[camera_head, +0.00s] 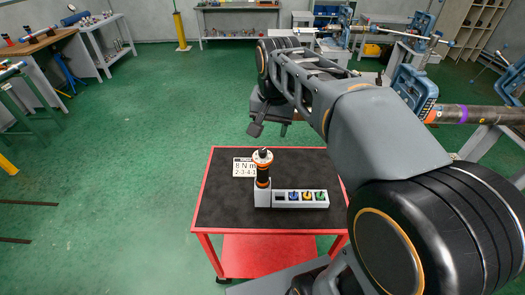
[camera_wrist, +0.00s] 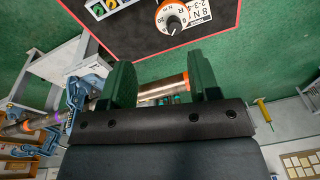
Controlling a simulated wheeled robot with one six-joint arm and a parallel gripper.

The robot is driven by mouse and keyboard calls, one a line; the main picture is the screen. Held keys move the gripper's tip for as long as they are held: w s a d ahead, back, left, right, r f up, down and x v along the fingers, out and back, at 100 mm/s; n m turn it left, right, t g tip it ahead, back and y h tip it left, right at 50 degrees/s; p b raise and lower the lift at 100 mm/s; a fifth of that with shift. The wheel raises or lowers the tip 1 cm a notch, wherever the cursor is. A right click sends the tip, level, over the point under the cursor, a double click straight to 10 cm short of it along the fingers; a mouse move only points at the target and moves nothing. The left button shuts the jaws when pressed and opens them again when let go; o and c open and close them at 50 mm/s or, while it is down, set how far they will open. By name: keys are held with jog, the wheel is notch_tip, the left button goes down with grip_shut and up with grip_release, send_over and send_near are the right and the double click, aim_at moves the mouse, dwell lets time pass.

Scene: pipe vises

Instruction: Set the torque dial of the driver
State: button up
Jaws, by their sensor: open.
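The driver (camera_head: 263,178) stands upright in the left end of a grey holder (camera_head: 263,200) on the cart. It has a black and orange body, and its torque dial (camera_head: 263,157) faces up. In the wrist view the dial (camera_wrist: 173,19) has a white scale, an orange rim and a black knob with a pale mark. The exact setting is too small to read surely. A white card (camera_head: 243,167) beside it reads "8 N m" and "2-3-4-1". My gripper (camera_head: 269,129) is open and empty above the cart's far edge, apart from the driver. Its green fingers (camera_wrist: 164,82) are spread.
The holder has several coloured bits (camera_head: 307,196) to the driver's right. The cart (camera_head: 225,215) has a black top and red frame. A pipe (camera_head: 470,114) in blue vises is at the right. Green floor (camera_head: 130,160) is clear to the left.

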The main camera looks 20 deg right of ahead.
aim_at(263, 150)
jog(key=w+m+g+b, duration=0.1)
jog(key=w+m+g, duration=0.15)
jog(key=w, duration=0.35)
jog(key=shift+m+t, duration=0.35)
jog(key=f, duration=1.3)
jog(key=shift+w+f, duration=0.2)
jog(key=shift+f, duration=0.05)
jog(key=shift+c, duration=0.5)
jog(key=c, duration=0.8)
jog(key=shift+c, duration=0.2)
